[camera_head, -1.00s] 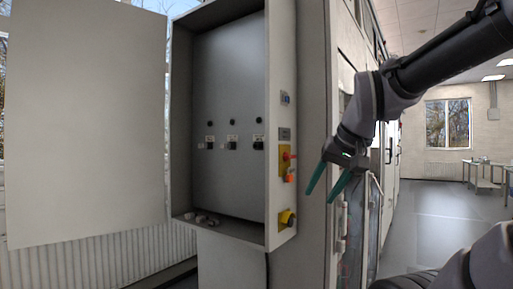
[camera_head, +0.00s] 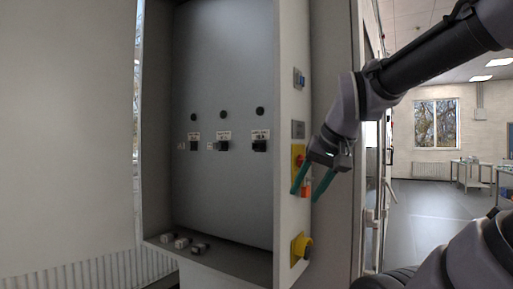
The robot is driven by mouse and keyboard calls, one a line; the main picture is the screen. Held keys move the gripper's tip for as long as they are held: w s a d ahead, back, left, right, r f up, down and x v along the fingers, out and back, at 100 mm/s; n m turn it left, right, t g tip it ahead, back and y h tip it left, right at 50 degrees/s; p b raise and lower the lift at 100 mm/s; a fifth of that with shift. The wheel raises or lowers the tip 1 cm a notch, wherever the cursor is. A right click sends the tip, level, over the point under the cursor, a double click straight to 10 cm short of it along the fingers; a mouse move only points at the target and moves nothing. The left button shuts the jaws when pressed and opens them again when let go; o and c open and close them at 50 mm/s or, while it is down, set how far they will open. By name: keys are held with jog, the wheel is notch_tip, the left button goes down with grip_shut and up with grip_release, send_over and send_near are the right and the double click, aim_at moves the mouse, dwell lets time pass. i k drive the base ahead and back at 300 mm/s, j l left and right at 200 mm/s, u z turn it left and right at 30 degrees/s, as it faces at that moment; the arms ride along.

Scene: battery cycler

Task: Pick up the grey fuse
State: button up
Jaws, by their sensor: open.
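Several small fuses lie on the bottom ledge of the open cabinet (camera_head: 150,150) in the head view. One light grey fuse (camera_head: 167,238) is at the left, another pale one (camera_head: 182,242) is beside it, and a darker one (camera_head: 200,248) is to the right. They are too small to tell for sure which is the grey fuse. My gripper (camera_head: 308,194) is open and empty, its two green fingers pointing down. It is in front of the cabinet's right side panel, up and to the right of the fuses and apart from them.
The cabinet's back wall carries several black holders (camera_head: 259,146) under round black dots. The right side panel has a yellow rotary switch (camera_head: 301,248) and a red button on yellow. The open door (camera_head: 65,140) stands at the left. Free floor (camera_head: 430,220) is at the right.

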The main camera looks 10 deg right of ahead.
aim_at(181, 243)
jog(key=u, duration=0.6)
jog(key=j+u, duration=0.1)
jog(key=u, duration=0.45)
jog(key=i+u, duration=0.1)
jog(key=u, duration=1.05)
jog(key=i+u, duration=0.1)
jog(key=u, duration=1.05)
jog(key=i+u, duration=0.1)
jog(key=u, duration=0.5)
jog(key=l+u, duration=0.1)
jog(key=u, duration=0.5)
jog(key=l+z, duration=0.1)
jog(key=z, duration=1)
jog(key=l+z, duration=0.15)
jog(key=z, duration=0.95)
jog(key=i+z, duration=0.1)
jog(key=z, duration=0.45)
jog(key=i+l+z, duration=0.1)
jog(key=z, duration=0.95)
jog(key=i+z, duration=0.1)
jog(key=z, duration=0.45)
